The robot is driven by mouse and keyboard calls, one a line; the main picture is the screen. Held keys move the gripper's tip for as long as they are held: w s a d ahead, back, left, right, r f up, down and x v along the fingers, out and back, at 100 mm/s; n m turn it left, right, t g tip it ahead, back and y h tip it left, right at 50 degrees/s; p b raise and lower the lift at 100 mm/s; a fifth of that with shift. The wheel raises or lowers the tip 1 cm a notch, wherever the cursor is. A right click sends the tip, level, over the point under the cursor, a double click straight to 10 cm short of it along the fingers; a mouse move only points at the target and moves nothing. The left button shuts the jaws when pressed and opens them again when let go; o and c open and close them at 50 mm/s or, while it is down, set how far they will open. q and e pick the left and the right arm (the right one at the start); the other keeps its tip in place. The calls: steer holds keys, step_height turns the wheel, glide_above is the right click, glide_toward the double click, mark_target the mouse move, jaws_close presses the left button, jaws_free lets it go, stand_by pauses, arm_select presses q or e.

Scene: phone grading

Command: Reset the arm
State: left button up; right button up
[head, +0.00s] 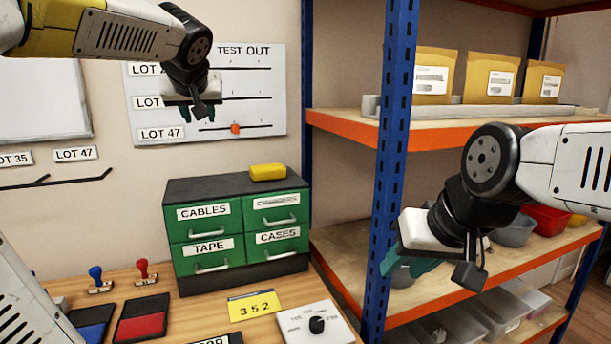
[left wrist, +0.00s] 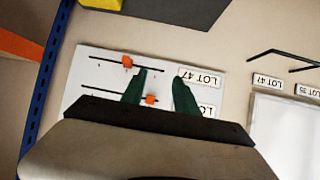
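My left gripper (head: 198,112) hangs in front of the white TEST OUT board (head: 268,85), hiding part of its left and middle. In the left wrist view the two green fingers of the left gripper (left wrist: 160,82) stand apart with nothing held between them. An orange slider (head: 235,129) sits on the LOT 47 line, right of the left gripper. The left wrist view shows two orange sliders, an outer one (left wrist: 127,61) and one (left wrist: 150,99) seen between the fingers. My right gripper (head: 408,262) is by the blue shelf post, its green fingers partly hidden by its body.
A green drawer cabinet (head: 240,237) with a yellow block (head: 268,172) on top stands on the wooden bench. Stamps, ink pads, a 352 card (head: 255,305) and a dial box (head: 316,325) lie in front. The blue post (head: 392,130) and orange-edged shelves are close to my right arm.

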arm_select(q)
steer(key=s+d+f+m+g+h, duration=0.2)
steer(key=s+d+f, duration=0.4)
steer(key=s+f, duration=0.4)
steer(key=s+d+f+m+g+h, duration=0.2)
steer(key=s+d+f, duration=0.4)
steer(key=s+f, duration=0.5)
steer(key=s+h, duration=0.1)
steer(key=s, duration=0.2)
steer(key=shift+s+d+g+h, duration=0.2)
steer(key=shift+g+h, duration=0.1)
steer(key=shift+h, duration=0.1)
